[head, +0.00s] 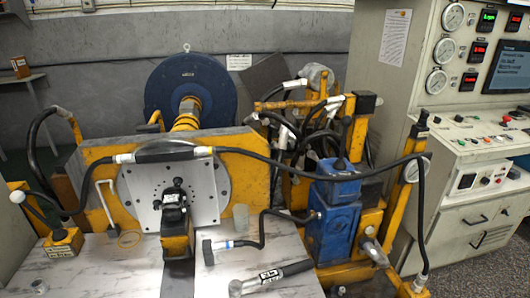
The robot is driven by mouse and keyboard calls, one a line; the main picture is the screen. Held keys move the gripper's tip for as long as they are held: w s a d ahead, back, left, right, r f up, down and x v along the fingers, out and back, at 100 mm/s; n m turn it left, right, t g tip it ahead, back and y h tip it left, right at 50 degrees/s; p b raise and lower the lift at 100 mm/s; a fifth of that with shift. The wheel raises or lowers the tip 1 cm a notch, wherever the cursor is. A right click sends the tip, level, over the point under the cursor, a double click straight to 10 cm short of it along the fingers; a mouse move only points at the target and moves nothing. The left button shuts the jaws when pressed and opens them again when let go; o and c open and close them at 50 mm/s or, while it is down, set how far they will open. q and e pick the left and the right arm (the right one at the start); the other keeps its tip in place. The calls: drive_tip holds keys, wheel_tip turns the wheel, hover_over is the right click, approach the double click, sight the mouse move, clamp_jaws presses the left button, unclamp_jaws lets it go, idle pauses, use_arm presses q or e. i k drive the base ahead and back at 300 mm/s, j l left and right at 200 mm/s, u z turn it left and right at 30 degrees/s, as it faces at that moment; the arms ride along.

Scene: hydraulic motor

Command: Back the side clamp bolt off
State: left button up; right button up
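Neither of my grippers shows in the head view. I cannot tell for sure which part is the side clamp bolt. A black and yellow clamp-like unit (175,212) stands upright in front of a light square plate with bolt holes (205,185). The plate is on a yellow frame (245,160). At the right, a grey cylindrical fitting (372,250) sticks out of the yellow structure beside a blue block (335,222). A tool with a silver head and dark handle (270,277) lies on the bench at the front.
A black hose (300,168) arches across the front of the frame, over the bench (110,270). A short hose end (222,246) lies right of the clamp unit. A control cabinet with gauges (480,145) stands at the right. A large blue disc (165,85) is behind.

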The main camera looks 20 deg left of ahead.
sight(157, 203)
drive_tip(key=u, duration=1.25)
